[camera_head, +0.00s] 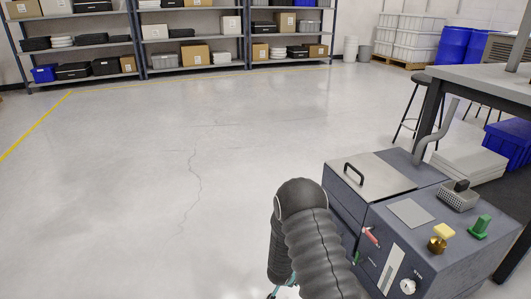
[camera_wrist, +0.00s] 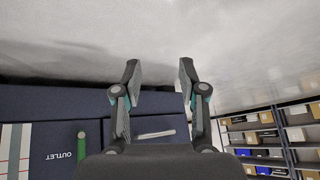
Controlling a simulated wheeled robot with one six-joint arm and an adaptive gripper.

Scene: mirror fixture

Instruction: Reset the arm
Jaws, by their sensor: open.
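My gripper (camera_wrist: 156,75) shows in the wrist view with its two fingers spread apart and nothing between them. Beyond and below the fingers is the dark blue side of a machine (camera_wrist: 40,105), with a green handle, a pale bar and an OUTLET label on it. In the head view my arm, in a ribbed dark sleeve, is bent at the bottom centre, left of the same machine (camera_head: 410,235). The gripper itself is mostly hidden there behind my arm.
Shelves (camera_head: 190,38) line the back; the floor (camera_head: 140,180) at left is clear.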

